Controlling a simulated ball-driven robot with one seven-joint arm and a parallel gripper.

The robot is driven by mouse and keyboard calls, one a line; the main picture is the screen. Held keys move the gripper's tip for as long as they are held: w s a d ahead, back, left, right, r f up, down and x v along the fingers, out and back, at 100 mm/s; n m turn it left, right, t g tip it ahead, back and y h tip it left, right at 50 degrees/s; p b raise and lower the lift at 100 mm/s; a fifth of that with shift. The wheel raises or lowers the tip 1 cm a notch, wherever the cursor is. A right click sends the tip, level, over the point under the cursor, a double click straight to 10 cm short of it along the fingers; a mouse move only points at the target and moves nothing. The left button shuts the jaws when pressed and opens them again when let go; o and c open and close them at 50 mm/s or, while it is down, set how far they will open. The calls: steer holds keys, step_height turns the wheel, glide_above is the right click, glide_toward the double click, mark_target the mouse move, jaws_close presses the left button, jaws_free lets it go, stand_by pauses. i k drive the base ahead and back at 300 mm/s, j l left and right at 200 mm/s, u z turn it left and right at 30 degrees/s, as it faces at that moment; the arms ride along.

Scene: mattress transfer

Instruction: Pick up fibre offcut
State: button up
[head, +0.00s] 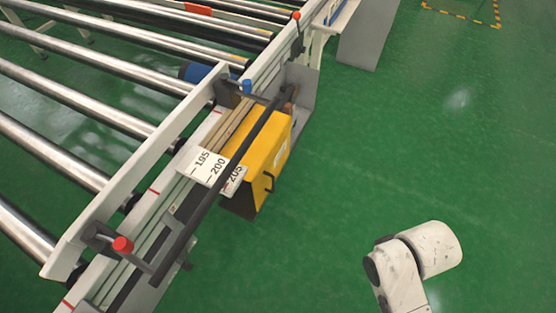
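I cannot make out a fibre offcut for sure in the head view. A small flat orange-red piece (198,9) lies at the far rollers, but I cannot tell what it is. My gripper is not in view. Only a white, scuffed link of my arm shows at the lower right, over the green floor and apart from the conveyor.
A roller conveyor (95,64) fills the left, with a rail (140,190) along its edge. A yellow box (268,150) hangs on its outer side beside a white scale plate (206,164). A dark bar runs above them. Green floor (440,140) is clear at right.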

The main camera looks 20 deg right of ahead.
mark_target(287, 109)
steer(key=i+l+u, duration=0.15)
steer(key=u, duration=0.3)
steer(key=i+l+u, duration=0.1)
steer(key=l+u, duration=0.2)
steer(key=u, duration=0.15)
steer(key=i+l+u, duration=0.15)
steer(key=l+u, duration=0.15)
steer(key=l, duration=0.75)
steer(key=i+l+u, duration=0.1)
steer(key=l+u, duration=0.2)
steer(key=l, duration=2.45)
